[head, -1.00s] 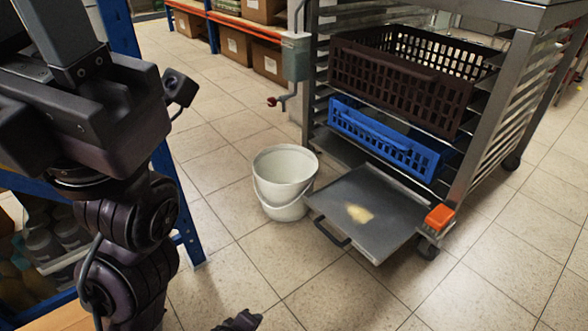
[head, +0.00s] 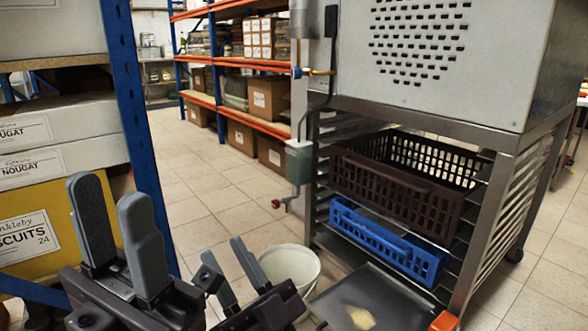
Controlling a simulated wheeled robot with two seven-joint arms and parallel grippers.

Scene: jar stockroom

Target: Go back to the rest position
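My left gripper (head: 110,190) is at the lower left, its two grey fingers pointing up and apart, with nothing between them. It stands in front of the shelf with yellow and white boxes. My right gripper (head: 222,248) is low in the middle, left of the white bucket and partly in front of it. Its dark fingers are apart and empty, pointing up and to the left.
A blue shelf upright (head: 135,120) stands close behind my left gripper. The white bucket (head: 292,265) is on the floor beside the metal rack, which holds a brown crate (head: 395,185), a blue crate (head: 390,245) and a pulled-out tray (head: 385,290). Open floor (head: 200,180) lies behind.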

